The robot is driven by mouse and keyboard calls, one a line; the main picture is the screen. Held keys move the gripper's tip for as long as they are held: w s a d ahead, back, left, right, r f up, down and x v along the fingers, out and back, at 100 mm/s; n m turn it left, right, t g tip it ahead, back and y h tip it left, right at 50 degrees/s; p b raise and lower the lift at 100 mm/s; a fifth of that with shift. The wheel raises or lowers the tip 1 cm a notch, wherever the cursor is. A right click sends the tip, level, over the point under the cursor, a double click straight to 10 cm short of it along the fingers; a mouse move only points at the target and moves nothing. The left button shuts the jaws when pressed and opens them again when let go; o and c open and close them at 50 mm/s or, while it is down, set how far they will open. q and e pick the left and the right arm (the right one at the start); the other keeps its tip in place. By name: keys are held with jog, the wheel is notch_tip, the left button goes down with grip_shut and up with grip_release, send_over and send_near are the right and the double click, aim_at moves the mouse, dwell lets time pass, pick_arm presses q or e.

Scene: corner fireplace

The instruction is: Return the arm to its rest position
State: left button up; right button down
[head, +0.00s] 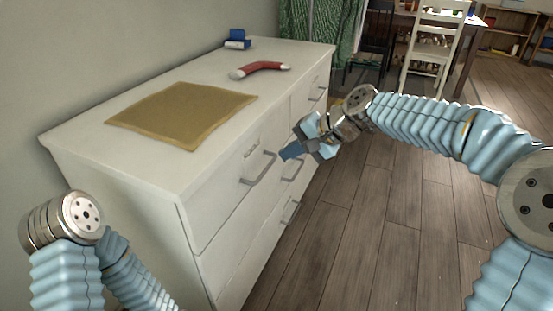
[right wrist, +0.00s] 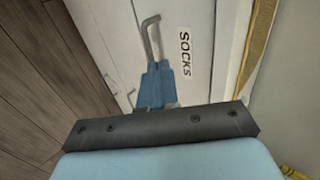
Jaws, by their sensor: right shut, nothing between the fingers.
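My right gripper (head: 291,152) is shut and empty in front of the white dresser, close to the handle (head: 259,169) of an upper drawer. In the right wrist view its blue fingers (right wrist: 155,85) are together, and the metal handle (right wrist: 151,38) shows just beyond their tips. I cannot tell whether they touch. A "SOCKS" label (right wrist: 187,54) is on the drawer front beside the handle. The drawers look closed. My left arm is at the lower left of the head view; its gripper is out of the picture.
The white dresser (head: 120,172) stands against the wall. On its top lie a mustard cloth (head: 185,114), a red sock-like item with a pale end (head: 262,69) and a blue item (head: 237,40). A white chair (head: 432,50) is at the back. The wooden floor (head: 370,230) at right is clear.

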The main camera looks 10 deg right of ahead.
jog(key=s+d+f+g+h, duration=0.1)
jog(key=s+f, duration=0.1)
jog(key=f, duration=1.1)
jog(key=s+d+f+g+h, duration=0.1)
jog(key=s+f+h, duration=0.1)
jog(key=f, duration=1.1)
jog(key=s+a+f+n+g, duration=0.1)
jog(key=s+f+n, duration=0.3)
jog(key=s+f, duration=1.5)
jog(key=shift+s+a+n+g+h, duration=0.35)
jog(key=shift+s+g, duration=0.25)
jog(key=shift+s, duration=0.5)
